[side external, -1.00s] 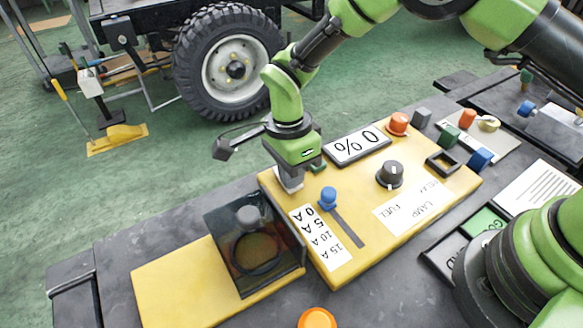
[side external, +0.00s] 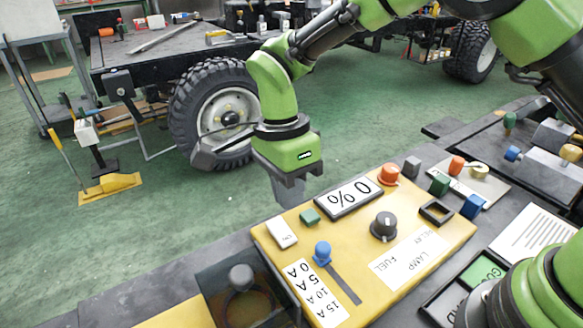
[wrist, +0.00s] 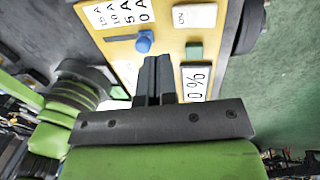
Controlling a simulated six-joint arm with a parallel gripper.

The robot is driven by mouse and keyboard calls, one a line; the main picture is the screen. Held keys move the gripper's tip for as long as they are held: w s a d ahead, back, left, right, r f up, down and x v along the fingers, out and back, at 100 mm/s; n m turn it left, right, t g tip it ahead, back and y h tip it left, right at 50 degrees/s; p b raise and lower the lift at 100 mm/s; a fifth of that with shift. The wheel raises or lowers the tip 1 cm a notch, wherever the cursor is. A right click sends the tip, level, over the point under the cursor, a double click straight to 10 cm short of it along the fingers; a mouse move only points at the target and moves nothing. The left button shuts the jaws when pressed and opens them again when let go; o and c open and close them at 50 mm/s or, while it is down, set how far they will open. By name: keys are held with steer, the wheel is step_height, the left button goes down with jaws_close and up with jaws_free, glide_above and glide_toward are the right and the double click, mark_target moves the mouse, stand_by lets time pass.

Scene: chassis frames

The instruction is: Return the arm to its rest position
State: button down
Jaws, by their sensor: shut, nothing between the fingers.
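My gripper (side external: 288,190) is shut and empty, raised above the back left edge of the yellow control panel (side external: 380,270). In the wrist view its fingers (wrist: 154,82) are together, pointing toward the panel. Below it in the side view are a white rocker switch (side external: 281,232), a green button (side external: 310,216) and a "0 %" display (side external: 349,197). The blue slider knob (side external: 322,253) stands at the top of its slot, by the "0 A" mark. Nothing on the panel touches the gripper in the side view.
A dark box with a grey knob (side external: 241,278) stands at the panel's left. An orange button (side external: 388,174), a dark dial (side external: 384,226) and several coloured blocks lie to the right. Behind is open green floor (side external: 370,130) and a vehicle wheel (side external: 225,115).

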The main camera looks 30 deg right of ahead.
steer(key=s+d+r+n+t+y, duration=0.1)
steer(key=s+d+r+n+t, duration=0.2)
steer(key=r, duration=0.5)
steer(key=s+d+r+n+t+y, duration=0.1)
steer(key=s+d+r+n, duration=0.2)
steer(key=d+r, duration=0.4)
steer(key=s+d+r+n+t, duration=0.3)
steer(key=s+d+n+t, duration=0.2)
steer(key=s+n, duration=0.3)
steer(key=s, duration=0.3)
steer(key=shift+d, duration=0.15)
